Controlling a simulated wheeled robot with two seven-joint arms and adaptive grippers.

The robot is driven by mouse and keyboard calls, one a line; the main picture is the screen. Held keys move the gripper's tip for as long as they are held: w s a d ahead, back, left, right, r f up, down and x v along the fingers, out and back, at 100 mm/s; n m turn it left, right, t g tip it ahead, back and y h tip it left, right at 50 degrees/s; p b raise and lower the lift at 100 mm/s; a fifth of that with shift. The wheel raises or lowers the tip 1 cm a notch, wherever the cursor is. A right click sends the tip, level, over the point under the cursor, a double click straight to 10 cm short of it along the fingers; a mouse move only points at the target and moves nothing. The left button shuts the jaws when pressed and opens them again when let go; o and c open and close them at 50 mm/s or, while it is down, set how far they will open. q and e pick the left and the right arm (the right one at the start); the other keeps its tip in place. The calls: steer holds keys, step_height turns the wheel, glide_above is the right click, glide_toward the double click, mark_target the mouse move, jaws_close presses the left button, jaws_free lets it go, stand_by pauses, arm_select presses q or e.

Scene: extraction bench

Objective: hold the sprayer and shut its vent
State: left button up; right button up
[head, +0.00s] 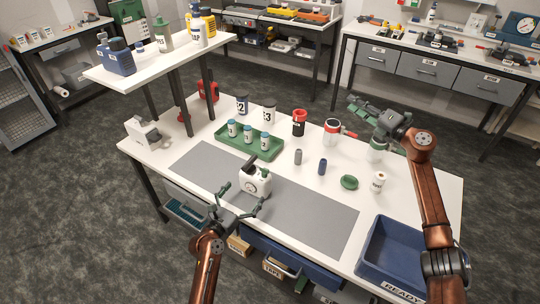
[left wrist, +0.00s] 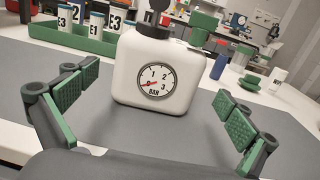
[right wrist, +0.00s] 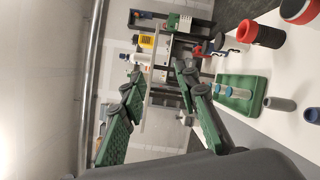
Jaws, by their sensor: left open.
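The sprayer is a white tank (head: 255,183) standing upright on the grey mat. In the left wrist view the tank (left wrist: 150,62) shows a round gauge marked BAR (left wrist: 155,81), a black top part (left wrist: 154,28) and a green piece (left wrist: 204,24) at its upper right. I cannot tell surely which part is the vent. My left gripper (head: 242,196) is open, its fingers apart in front of the tank and not seen touching it; its pads (left wrist: 158,90) show to either side. My right gripper (head: 352,106) is open and empty, raised over the table's back right.
A green rack (head: 262,150) with several small bottles stands behind the sprayer. A black-and-red cup (head: 299,122), small cylinders (head: 322,167), a green disc (head: 349,182) and a white bottle (head: 379,181) stand to the right. A blue READY bin (head: 371,262) is at front right. The mat's (head: 320,215) right part is clear.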

mark_target(256, 179)
steer(key=s+a+f+n+g, duration=0.2)
steer(key=a+n+g, duration=0.15)
steer(key=a, duration=0.85)
steer(key=s+a+f+n+g, duration=0.2)
steer(key=a+n+g, duration=0.15)
steer(key=a, duration=0.85)
arm_select(q)
steer(key=shift+w+d, duration=0.2)
steer(key=shift+w, duration=0.05)
steer(key=shift+x, duration=3.6)
arm_select(e)
steer(key=s+a+f+n+g+h, duration=0.2)
steer(key=s+a+f+g+h, duration=0.2)
steer(key=s+a+f+h, duration=0.3)
steer(key=shift+a+n+h, duration=0.2)
steer(key=shift+n+h, duration=0.1)
steer(key=shift+h, duration=0.6)
arm_select(q)
steer(key=shift+c, duration=0.3)
arm_select(e)
steer(key=shift+s, duration=0.1)
arm_select(q)
steer(key=c, duration=1.1)
